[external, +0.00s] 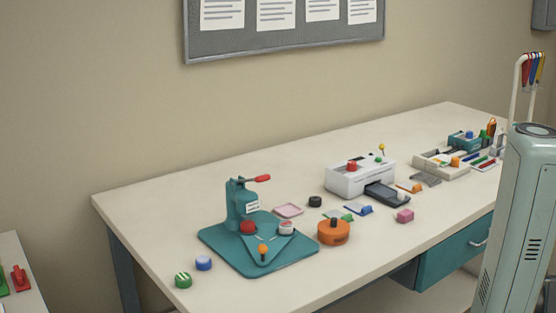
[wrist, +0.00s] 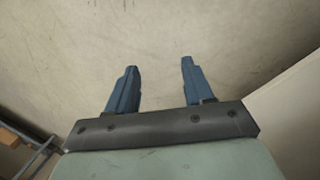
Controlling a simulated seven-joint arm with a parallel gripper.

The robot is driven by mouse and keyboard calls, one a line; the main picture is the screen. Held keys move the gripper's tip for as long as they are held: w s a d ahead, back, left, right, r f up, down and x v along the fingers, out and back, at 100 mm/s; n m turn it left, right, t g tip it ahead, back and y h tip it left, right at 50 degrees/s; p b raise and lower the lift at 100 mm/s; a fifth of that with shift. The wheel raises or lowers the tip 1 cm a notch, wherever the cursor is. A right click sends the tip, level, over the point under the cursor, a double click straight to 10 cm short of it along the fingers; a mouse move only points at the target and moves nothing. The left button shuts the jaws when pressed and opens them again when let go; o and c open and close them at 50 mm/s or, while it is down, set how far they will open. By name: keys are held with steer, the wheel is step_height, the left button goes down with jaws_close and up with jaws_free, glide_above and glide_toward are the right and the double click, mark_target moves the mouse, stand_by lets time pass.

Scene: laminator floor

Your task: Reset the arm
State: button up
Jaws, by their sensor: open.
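My gripper (wrist: 159,72) shows in the wrist view with its two blue fingers spread apart and nothing between them. It points at a plain, scuffed beige surface with no object close to the fingertips. In the external view my gripper is not visible. The pale green column at the right edge of the external view may be part of my body, but I cannot tell.
A long bench (external: 140,205) holds a teal press (external: 240,215), a white laminator (external: 345,183), an orange round piece (external: 333,232) and several small coloured parts. A teal drawer (external: 455,250) sits under its front edge. The bench's left end is largely clear.

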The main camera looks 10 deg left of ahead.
steer(key=s+a+f+g+y, duration=0.1)
steer(key=s+a+g, duration=0.1)
steer(key=s, duration=0.7)
steer(key=s+a+f+g, duration=0.2)
steer(key=s+a, duration=0.1)
steer(key=s, duration=0.6)
steer(key=s+a+f+g+y, duration=0.1)
steer(key=s+a+f+g, duration=0.1)
steer(key=s, duration=0.7)
steer(key=shift+a+f+n+y, duration=0.3)
steer(key=shift+a+n, duration=0.1)
steer(key=shift+a, duration=0.15)
